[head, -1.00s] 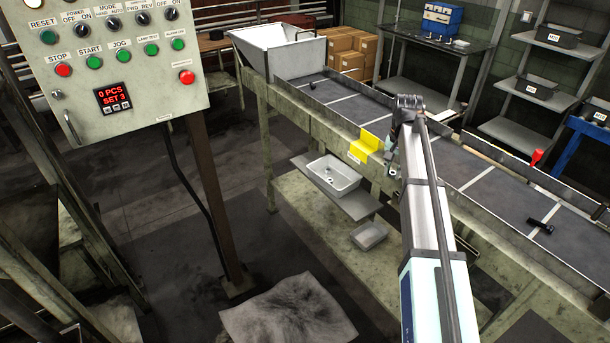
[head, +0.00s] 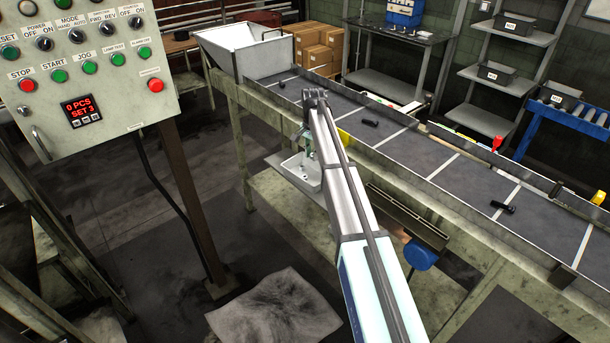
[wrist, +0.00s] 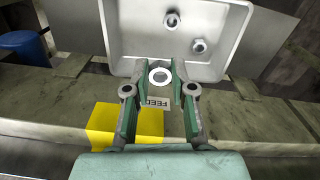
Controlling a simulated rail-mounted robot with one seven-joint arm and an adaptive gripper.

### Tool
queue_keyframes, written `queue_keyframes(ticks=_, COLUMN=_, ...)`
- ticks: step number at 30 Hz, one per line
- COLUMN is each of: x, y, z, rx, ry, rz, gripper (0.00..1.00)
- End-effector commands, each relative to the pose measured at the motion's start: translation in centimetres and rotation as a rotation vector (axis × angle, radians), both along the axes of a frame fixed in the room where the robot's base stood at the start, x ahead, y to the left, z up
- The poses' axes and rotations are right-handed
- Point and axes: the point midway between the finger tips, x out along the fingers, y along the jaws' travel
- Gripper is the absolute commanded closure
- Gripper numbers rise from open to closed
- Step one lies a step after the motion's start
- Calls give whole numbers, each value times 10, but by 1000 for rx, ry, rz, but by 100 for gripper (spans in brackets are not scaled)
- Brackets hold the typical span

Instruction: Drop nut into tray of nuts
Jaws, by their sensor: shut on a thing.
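In the wrist view my gripper (wrist: 159,80) is shut on a pale ring-shaped nut (wrist: 160,75), held between its green-padded fingertips. The white tray (wrist: 125,45) lies beyond and below the fingertips, and the held nut overlaps the tray's near part in the picture. Two loose nuts lie in the tray, one near the middle (wrist: 172,19) and one to the right (wrist: 198,46). In the head view the tray (head: 296,176) is on the low shelf beside the conveyor, partly hidden by my arm. My gripper (head: 307,148) hangs just above it there; its fingertips are too small to read.
The conveyor (head: 400,145) carries dark bolts and runs past on the right. A yellow plate (wrist: 110,122) and a FEED label (wrist: 153,103) are on its frame near my fingers. The control panel (head: 90,75) stands at left. A blue round part (head: 419,254) sits below the conveyor.

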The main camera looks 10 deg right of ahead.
Motion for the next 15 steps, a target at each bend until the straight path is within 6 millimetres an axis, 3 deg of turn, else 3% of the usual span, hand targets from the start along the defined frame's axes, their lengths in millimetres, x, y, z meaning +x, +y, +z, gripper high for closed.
queue_keyframes(ticks=15, x=0, y=0, z=-49, rx=0, ry=0, rz=1, gripper=100)
